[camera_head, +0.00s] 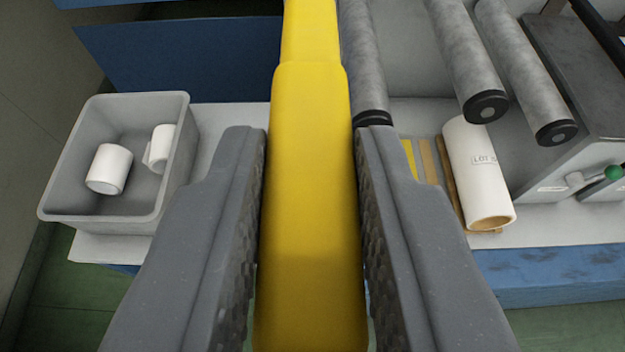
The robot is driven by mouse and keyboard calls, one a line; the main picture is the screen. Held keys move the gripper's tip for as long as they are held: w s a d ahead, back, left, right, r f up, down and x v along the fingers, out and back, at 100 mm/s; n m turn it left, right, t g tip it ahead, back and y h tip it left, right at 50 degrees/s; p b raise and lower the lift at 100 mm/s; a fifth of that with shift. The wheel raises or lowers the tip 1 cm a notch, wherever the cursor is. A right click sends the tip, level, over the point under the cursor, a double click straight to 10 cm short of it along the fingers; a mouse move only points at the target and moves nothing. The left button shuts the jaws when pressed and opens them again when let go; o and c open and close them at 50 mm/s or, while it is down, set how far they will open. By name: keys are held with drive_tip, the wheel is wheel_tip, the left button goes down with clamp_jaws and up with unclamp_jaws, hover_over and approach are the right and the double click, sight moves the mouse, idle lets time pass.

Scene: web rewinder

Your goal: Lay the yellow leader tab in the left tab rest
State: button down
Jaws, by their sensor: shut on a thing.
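The yellow leader tab (310,200) is a long flat yellow piece running up the middle of the view. My gripper (312,150) is shut on it, with one dark grey textured finger on each side. The tab reaches past the fingertips to the top edge of the view. I cannot pick out the left tab rest; the tab and fingers hide the middle of the bench.
A grey bin (70,185) with white rolls (110,168) stands at the left on the pale bench (560,222). Grey rollers (462,55) hang at the upper right. A white core marked LOT (478,175) lies below them. A green-knobbed lever (613,172) is at the far right.

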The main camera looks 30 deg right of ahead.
sight(308, 22)
drive_tip(key=shift+w+d+p, duration=0.6)
drive_tip(key=shift+w+d, duration=0.1)
drive_tip(key=shift+w, duration=0.5)
drive_tip(key=shift+w+d+p, duration=0.6)
drive_tip(key=shift+w+d, duration=0.15)
drive_tip(key=shift+w, duration=0.45)
drive_tip(key=shift+w+d+p, duration=0.6)
drive_tip(key=shift+w+d, duration=0.1)
drive_tip(key=shift+w, duration=0.5)
drive_tip(key=shift+w+d+r+p, duration=0.1)
drive_tip(key=shift+w+d+p, duration=1)
drive_tip(key=shift+w, duration=0.5)
drive_tip(key=shift+w+d+p, duration=0.85)
drive_tip(key=shift+w+p, duration=0.4)
drive_tip(key=shift+w, duration=0.35)
drive_tip(key=shift+w+d+r+p, duration=0.1)
drive_tip(key=shift+w+d+p, duration=1)
drive_tip(key=shift+w, duration=0.5)
wheel_tip(308, 22, down, 5)
drive_tip(key=b, duration=0.5)
drive_tip(key=shift+a, duration=0.1)
drive_tip(key=c, duration=1.2)
unclamp_jaws()
drive_tip(key=shift+o, duration=0.2)
